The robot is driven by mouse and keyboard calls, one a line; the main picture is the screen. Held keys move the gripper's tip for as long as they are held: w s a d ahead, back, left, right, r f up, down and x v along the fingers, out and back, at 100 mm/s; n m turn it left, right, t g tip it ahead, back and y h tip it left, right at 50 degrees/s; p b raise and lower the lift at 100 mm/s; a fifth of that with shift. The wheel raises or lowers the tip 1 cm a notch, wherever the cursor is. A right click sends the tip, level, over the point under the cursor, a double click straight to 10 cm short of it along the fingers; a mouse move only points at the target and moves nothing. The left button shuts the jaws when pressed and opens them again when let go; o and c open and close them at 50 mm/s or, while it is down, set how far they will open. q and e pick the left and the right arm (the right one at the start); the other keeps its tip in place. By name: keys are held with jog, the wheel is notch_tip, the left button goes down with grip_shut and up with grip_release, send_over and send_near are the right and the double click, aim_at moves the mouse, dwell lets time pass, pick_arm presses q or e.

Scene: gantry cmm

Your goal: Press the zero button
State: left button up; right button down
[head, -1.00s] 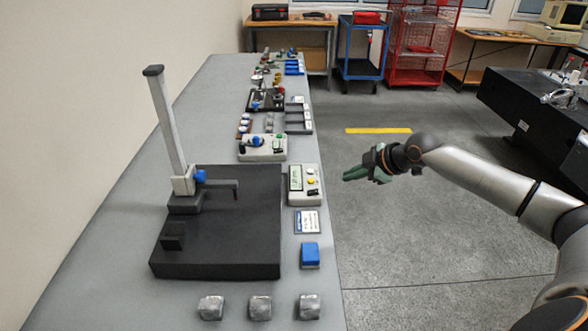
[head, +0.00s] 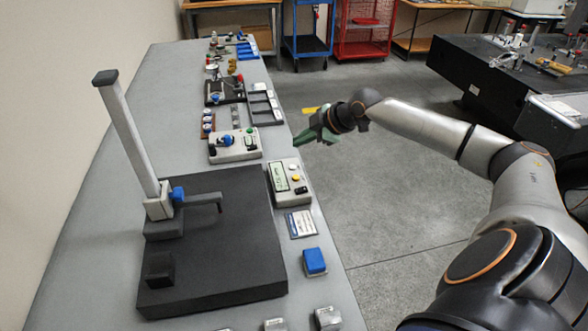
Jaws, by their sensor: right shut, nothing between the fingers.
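A light grey readout box (head: 280,199) with a display (head: 279,177) lies near the right edge of the bench, beside the black plate of the gauge stand. My right gripper (head: 298,139), with green fingers, is shut and empty. In the picture it is just beyond the readout box, at the bench's right edge, apart from the buttons. My left gripper is out of view.
The gauge stand (head: 128,135) rises from its black plate (head: 240,270) on the left. A control box (head: 240,151) with a blue knob stands beyond it. A card (head: 301,223), a blue block (head: 314,261) and metal blocks (head: 328,318) lie nearer. Open floor is on the right.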

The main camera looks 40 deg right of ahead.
jog(key=shift+f, duration=0.15)
jog(key=b, duration=0.7)
send_over(296, 178)
jog(key=d, duration=0.1)
jog(key=f, duration=0.6)
jog(key=shift+s, duration=0.35)
jog(key=shift+f+b, duration=0.35)
jog(key=shift+b, duration=0.05)
jog(key=shift+f, duration=0.9)
